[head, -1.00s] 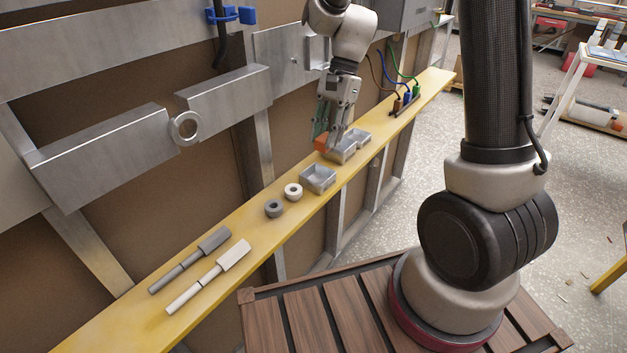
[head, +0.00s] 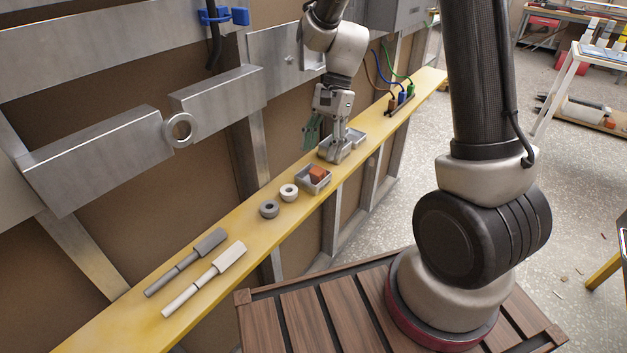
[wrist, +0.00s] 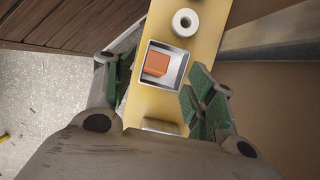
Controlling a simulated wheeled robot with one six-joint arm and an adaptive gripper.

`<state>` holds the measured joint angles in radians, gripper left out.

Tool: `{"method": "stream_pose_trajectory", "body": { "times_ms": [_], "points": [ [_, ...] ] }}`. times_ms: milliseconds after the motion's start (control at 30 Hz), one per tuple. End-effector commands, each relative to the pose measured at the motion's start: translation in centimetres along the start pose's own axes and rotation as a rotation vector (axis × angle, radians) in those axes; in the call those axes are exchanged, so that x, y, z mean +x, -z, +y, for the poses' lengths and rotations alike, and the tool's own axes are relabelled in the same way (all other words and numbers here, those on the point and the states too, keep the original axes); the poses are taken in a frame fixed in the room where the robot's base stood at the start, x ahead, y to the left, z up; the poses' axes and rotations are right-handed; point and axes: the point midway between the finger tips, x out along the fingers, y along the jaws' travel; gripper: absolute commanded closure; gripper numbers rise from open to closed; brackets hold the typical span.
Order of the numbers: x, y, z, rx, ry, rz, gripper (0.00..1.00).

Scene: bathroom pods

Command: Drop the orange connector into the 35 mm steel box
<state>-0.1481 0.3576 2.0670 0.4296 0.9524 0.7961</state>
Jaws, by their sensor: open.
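The orange connector (head: 317,173) lies inside the nearest square steel box (head: 308,186), below its rim. In the wrist view the connector (wrist: 156,64) rests on the box floor toward the left, and the box wall (wrist: 187,66) surrounds it. My gripper (head: 336,153) is open and empty, up the shelf from that box and above the neighbouring steel boxes (head: 355,137). In the wrist view its green-padded fingers (wrist: 158,84) are spread wide, one on each side of the shelf. I see no size marking on any box.
The boxes stand on a narrow yellow shelf (head: 105,320) along the wall. A white ring (head: 289,192) and a grey ring (head: 269,209) stand just before the box. Two rod-like tools (head: 205,280) lie nearer. Coloured connectors with wires (head: 402,97) stand at the far end.

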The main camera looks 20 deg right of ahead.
Motion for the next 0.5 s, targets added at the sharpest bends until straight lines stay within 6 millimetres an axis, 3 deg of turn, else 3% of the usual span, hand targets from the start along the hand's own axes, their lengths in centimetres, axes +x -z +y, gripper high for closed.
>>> {"method": "stream_pose_trajectory", "body": {
  "times_ms": [233, 500],
  "points": [
    [-1.3, 0.0, -0.1, -0.001, 0.003, 0.001, 0.45],
    [-7.2, 0.1, -0.1, -0.001, 0.004, 0.003, 0.45]
  ]
}}
